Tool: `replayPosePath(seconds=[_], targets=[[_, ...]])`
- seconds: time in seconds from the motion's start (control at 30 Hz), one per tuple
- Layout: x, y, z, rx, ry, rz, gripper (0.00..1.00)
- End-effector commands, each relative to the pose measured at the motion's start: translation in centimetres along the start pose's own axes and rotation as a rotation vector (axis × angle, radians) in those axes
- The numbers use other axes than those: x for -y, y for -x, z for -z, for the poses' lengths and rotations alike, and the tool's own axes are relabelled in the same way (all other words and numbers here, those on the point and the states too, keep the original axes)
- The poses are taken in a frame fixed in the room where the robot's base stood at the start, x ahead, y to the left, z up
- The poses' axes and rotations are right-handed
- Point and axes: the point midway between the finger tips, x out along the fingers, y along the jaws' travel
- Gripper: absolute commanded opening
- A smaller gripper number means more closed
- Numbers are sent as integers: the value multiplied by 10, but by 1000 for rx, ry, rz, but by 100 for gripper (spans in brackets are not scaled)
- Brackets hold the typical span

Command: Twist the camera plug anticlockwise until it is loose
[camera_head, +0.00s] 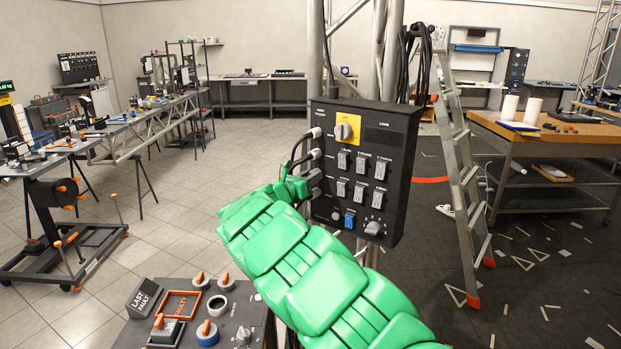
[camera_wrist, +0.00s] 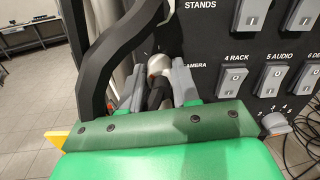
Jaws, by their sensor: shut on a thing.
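The black power panel (camera_head: 366,170) stands upright on a truss, with several plugs and cables on its left side. My gripper (camera_head: 303,181), at the end of my green padded arm, is at the lower plugs on that side. In the wrist view my gripper's grey fingers (camera_wrist: 158,85) are shut on the camera plug (camera_wrist: 157,68), a dark plug with a pale, rounded end beside the "CAMERA" label. The fingers and green pad hide its lower part. I cannot tell how far the plug is turned.
A thick black cable (camera_wrist: 88,75) curves close to the left of my gripper. Panel switches (camera_head: 360,162) sit just right. A control desk (camera_head: 210,315) stands low in front, a stepladder (camera_head: 462,165) at right. Open floor lies to the left.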

Motion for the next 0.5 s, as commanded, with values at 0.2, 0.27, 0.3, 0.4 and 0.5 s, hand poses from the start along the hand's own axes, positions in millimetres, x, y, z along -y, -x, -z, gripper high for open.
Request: replayPosePath(seconds=[0.2,0.27,0.3,0.4,0.5], targets=[[0,0,0,0,0,-1,56],[0,0,0,0,0,-1,56],[0,0,0,0,0,-1,56],[0,0,0,0,0,0,56],[0,1,0,0,0,-1,56]])
